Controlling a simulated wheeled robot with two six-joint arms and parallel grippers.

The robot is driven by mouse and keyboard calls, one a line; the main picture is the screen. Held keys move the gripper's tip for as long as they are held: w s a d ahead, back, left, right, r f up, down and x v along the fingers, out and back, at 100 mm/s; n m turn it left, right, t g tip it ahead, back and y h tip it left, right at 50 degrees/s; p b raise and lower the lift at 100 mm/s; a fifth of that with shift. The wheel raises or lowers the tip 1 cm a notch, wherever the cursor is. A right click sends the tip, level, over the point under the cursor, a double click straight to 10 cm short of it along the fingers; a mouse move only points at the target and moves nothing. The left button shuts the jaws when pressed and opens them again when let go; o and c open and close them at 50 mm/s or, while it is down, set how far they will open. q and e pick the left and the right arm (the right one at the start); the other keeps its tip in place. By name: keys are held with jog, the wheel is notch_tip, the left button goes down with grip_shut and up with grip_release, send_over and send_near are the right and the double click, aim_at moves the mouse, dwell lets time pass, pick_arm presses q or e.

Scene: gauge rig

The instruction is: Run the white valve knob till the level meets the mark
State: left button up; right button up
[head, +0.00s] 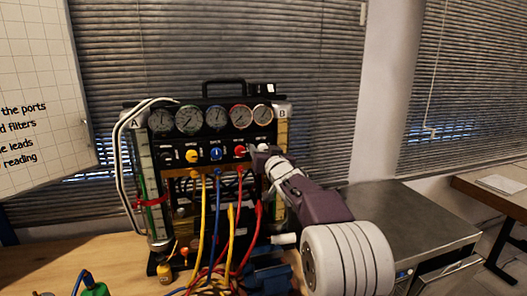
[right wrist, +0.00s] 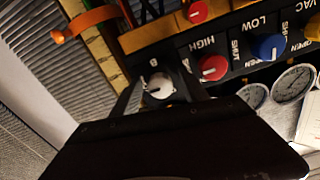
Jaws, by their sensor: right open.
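The white valve knob (right wrist: 158,87), marked B, has a dark pointer line on its face in the right wrist view. In the head view the knob (head: 263,148) sits at the right end of the knob row, partly covered by my gripper. My right gripper (head: 257,154) is open at the panel. In the right wrist view its fingers stand on either side of the knob; contact cannot be told. The yellowish B column (head: 282,136) is at the rig's right edge. An orange marker (right wrist: 86,22) crosses it in the wrist view. The liquid level cannot be made out. My left gripper is not in view.
A red knob (right wrist: 213,68) and a blue knob (right wrist: 268,47) sit close beside the white one. Column A (head: 143,175) with a red marker (head: 150,202) stands at the rig's left. Yellow, blue and red hoses (head: 204,215) hang below the panel.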

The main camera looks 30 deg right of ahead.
grip_shut()
jog(key=n, duration=0.2)
jog(key=shift+f+n+b, duration=0.1)
jog(key=shift+n+b, duration=0.3)
jog(key=shift+n, duration=1.2)
grip_release()
jog(key=shift+s, duration=0.15)
jog(key=v, duration=0.8)
jog(key=shift+s+b, duration=0.4)
jog(key=shift+b, duration=0.05)
